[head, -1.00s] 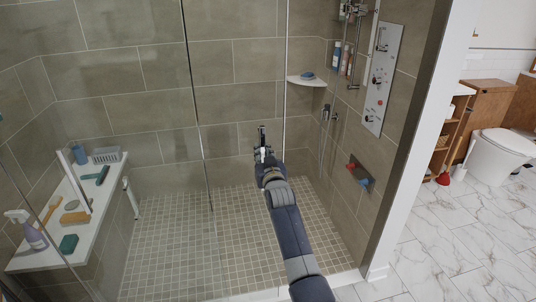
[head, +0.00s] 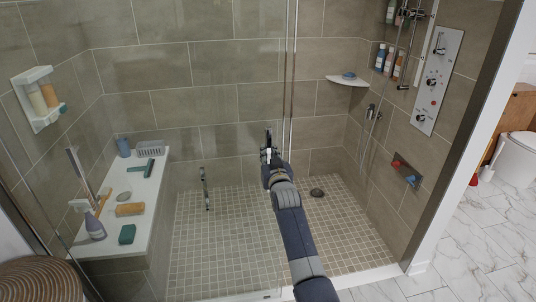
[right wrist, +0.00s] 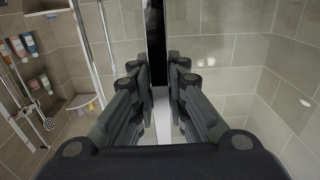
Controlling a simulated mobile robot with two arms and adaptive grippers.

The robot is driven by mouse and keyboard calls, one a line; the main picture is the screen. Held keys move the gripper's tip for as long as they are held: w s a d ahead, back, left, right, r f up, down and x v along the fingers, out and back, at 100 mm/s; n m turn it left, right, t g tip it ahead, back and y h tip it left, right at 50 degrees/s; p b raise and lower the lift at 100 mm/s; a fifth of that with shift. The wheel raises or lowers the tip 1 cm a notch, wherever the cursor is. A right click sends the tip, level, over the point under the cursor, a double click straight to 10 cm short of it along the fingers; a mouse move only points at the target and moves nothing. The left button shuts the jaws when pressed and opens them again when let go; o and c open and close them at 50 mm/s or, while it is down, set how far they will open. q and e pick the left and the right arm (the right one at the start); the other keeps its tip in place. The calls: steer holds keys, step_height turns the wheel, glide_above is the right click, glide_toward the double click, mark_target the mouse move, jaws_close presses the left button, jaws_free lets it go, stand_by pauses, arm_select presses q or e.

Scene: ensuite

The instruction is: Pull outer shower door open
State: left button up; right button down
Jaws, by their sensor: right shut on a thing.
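The shower has clear glass doors, and a bright vertical door edge (head: 290,85) rises just right of my right gripper. My right gripper (head: 268,152) is in front of the glass, shut on an upright door handle (head: 268,136). In the right wrist view the fingers (right wrist: 159,95) stand on both sides of the dark upright handle (right wrist: 156,40). The fingers hide part of the handle. A second upright handle (head: 205,188) shows farther left, apart from my gripper. My left gripper is not in view.
A white bench (head: 150,205) with bottles and brushes stands at the left. A woven basket (head: 45,282) is at the lower left. A corner shelf (head: 347,81) and control panel (head: 437,80) are at the right.

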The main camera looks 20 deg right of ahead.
steer(key=shift+d, duration=0.15)
steer(key=c, duration=1.6)
jaws_free()
steer(key=shift+d, duration=0.15)
steer(key=shift+o, duration=0.2)
steer(key=shift+d, duration=0.1)
steer(key=shift+s+a, duration=0.3)
steer(key=shift+s, duration=0.1)
steer(key=v, duration=1.1)
steer(key=shift+s+f, duration=0.15)
